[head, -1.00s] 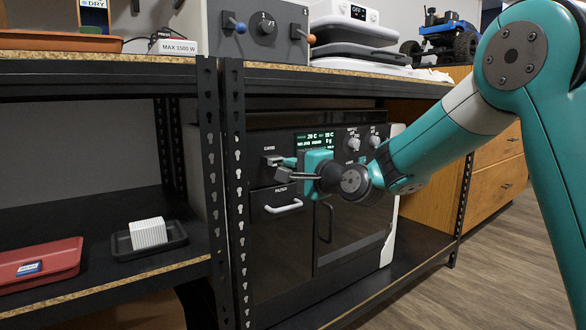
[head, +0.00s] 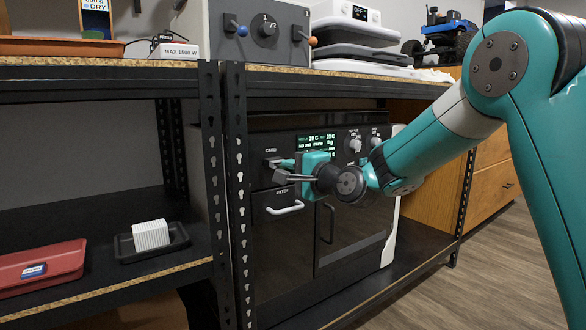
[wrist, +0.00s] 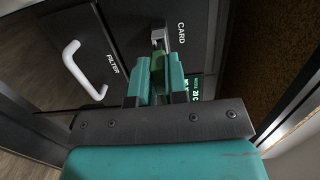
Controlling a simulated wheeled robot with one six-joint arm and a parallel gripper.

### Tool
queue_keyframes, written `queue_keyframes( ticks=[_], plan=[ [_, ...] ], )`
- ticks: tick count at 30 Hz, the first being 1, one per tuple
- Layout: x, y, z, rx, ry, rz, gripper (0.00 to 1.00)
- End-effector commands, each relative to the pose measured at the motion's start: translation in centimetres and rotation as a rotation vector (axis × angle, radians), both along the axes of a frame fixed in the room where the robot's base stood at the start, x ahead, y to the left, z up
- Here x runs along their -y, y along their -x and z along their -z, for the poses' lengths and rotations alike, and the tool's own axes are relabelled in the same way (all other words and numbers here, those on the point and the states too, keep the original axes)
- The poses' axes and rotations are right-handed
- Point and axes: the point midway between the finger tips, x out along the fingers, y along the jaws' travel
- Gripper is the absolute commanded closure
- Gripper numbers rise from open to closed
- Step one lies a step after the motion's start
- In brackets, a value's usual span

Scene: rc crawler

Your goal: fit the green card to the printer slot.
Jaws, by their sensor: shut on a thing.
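The printer (head: 334,220) is a dark cabinet on the lower shelf, with a lit display. Its slot (wrist: 159,38), a small light metal mouth beside the word CARD, shows in the wrist view and at the upper left of the front in the head view (head: 271,162). My gripper (wrist: 159,72) has teal fingers shut on the green card (wrist: 158,63). The card's far end lines up with the slot and is at its mouth; I cannot tell how far it is inside. In the head view my gripper (head: 289,170) is close to the panel and hides most of the card.
A white filter handle (head: 285,208) sticks out below the slot. A black shelf upright (head: 236,190) stands just left of the printer. A red tray (head: 40,268) and a black tray (head: 126,250) with a white ribbed block (head: 151,234) lie on the left shelf.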

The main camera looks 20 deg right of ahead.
Motion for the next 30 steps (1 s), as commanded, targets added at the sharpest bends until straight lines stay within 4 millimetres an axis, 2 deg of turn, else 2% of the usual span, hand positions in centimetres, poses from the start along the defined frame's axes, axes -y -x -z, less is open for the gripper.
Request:
queue_keyframes(
  ticks=[20, 21, 24, 30],
  plan=[
    [-0.6, -1.6, -0.1, 0.000, 0.000, 0.000, 1.00],
    [-0.6, -1.6, 0.0, 0.001, 0.000, 0.000, 0.80],
    [-0.5, -1.6, 0.0, 0.001, 0.000, 0.000, 0.57],
    [-0.5, -1.6, 0.0, 0.000, 0.000, 0.000, 0.57]
  ],
)
